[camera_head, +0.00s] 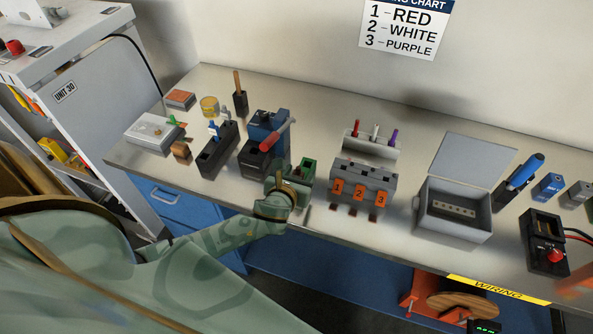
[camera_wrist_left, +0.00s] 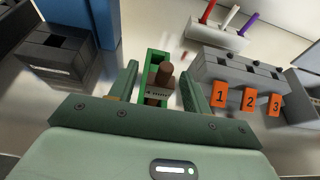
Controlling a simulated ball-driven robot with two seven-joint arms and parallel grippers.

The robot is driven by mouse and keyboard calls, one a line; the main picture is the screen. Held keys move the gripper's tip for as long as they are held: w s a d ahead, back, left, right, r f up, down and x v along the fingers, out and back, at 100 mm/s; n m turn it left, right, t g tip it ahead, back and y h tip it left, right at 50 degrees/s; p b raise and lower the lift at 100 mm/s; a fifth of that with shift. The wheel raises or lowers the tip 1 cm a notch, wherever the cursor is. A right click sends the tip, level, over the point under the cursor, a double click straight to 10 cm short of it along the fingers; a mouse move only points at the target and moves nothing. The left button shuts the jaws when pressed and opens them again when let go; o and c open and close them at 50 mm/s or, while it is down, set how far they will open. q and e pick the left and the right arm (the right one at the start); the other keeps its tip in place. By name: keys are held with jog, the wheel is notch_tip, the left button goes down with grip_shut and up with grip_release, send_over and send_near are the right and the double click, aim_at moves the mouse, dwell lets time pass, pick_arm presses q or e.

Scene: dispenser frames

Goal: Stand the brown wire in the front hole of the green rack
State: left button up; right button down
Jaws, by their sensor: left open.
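The green rack (camera_head: 308,166) stands on the bench in front of my left gripper; it also shows in the wrist view (camera_wrist_left: 148,62). A brown wire (camera_wrist_left: 158,82) stands about upright in the rack's near part, looking like the front hole. The space behind it in the rack looks empty. My left gripper (camera_head: 297,184) is open, with one finger on each side of the wire in the wrist view (camera_wrist_left: 159,88). I see a gap between each finger and the wire. The wire's lower end is hidden in the rack.
A grey block (camera_head: 362,176) with orange tags 1, 2, 3 stands right of the rack. Black holders (camera_head: 215,152) and a blue block (camera_head: 268,125) stand left. Another brown stick (camera_head: 237,80) stands in a black block behind. An open grey box (camera_head: 452,222) is further right.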

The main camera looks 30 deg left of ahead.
pick_arm(q)
jog(key=p+v, duration=0.2)
jog(key=v, duration=1)
jog(key=s+a+f+n+g+h, duration=0.1)
jog(key=s+f+n+g, duration=0.2)
jog(key=s+f+n, duration=0.65)
jog(key=s+a+f+n+g, duration=0.15)
jog(key=f+n+g, duration=0.25)
jog(key=f, duration=1.1)
jog(key=s+d+f+n+g+h, duration=0.1)
jog(key=s+f+n+g, duration=0.1)
jog(key=s+f+n, duration=0.4)
jog(key=s+d+f+n+g, duration=0.1)
jog(key=s+f+n, duration=0.1)
jog(key=s+n, duration=0.5)
jog(key=s+d+f+n+g+h, duration=0.1)
jog(key=s+d+f+n+g, duration=0.2)
jog(key=s, duration=0.6)
notch_tip(320, 180, down, 7)
jog(key=a+t+b, duration=0.1)
jog(key=b, duration=0.5)
jog(key=shift+s+a, duration=0.3)
jog(key=shift+s, duration=0.1)
